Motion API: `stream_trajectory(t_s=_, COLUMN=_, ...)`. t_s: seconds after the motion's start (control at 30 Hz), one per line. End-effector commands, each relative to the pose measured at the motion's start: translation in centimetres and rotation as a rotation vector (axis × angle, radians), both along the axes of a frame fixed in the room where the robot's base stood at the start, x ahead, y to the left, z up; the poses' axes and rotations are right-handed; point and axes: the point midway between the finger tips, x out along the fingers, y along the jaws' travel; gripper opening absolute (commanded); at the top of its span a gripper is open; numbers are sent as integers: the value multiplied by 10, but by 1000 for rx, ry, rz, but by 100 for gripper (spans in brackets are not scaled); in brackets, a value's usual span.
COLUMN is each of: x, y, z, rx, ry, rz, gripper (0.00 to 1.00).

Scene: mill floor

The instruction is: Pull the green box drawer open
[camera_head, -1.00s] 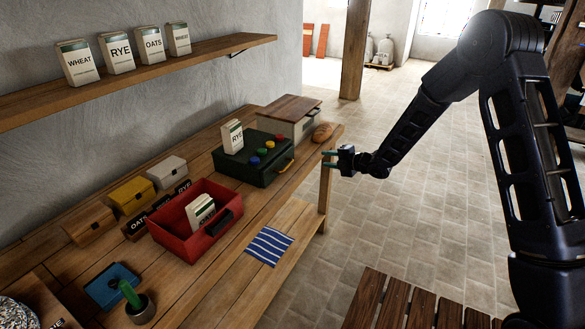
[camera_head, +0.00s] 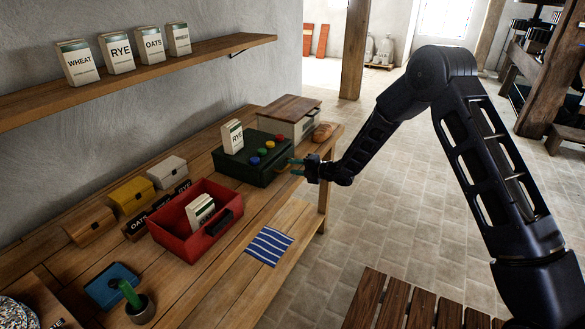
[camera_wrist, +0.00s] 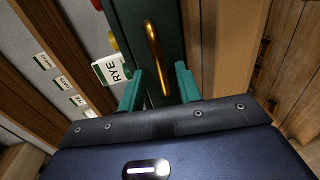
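The green box (camera_head: 240,172) stands on the workbench in front of the wall, with a RYE packet (camera_head: 232,136) and several coloured knobs on its top. In the wrist view its dark green front (camera_wrist: 130,35) carries a brass bar handle (camera_wrist: 157,58). My gripper (camera_head: 295,166) is at the front of the box, by the handle. In the wrist view the teal fingers of my gripper (camera_wrist: 159,88) are apart, with the handle's near end between them in the picture. I cannot tell whether they touch it. The drawer looks shut.
A red open box (camera_head: 180,240) with a packet in it stands nearer on the bench (camera_head: 215,262). A bread box (camera_head: 290,125) and a loaf (camera_head: 322,132) are beyond the green box. A striped cloth (camera_head: 269,246) lies at the front.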

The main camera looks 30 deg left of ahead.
Motion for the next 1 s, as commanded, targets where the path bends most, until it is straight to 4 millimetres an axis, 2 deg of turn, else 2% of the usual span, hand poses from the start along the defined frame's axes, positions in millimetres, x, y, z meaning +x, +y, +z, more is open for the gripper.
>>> stream_trajectory(t_s=0.2, x=0, y=14, z=-4, rx=-1, ry=1, rz=-1, gripper=34)
stream_trajectory(t_s=0.5, x=0, y=16, z=-4, rx=-1, ry=1, rz=-1, gripper=34)
stream_trajectory(t_s=0.7, x=0, y=16, z=-4, rx=-1, ry=1, rz=-1, gripper=0)
stream_trajectory(t_s=1.0, x=0, y=11, z=-4, rx=-2, ry=1, rz=-1, gripper=0)
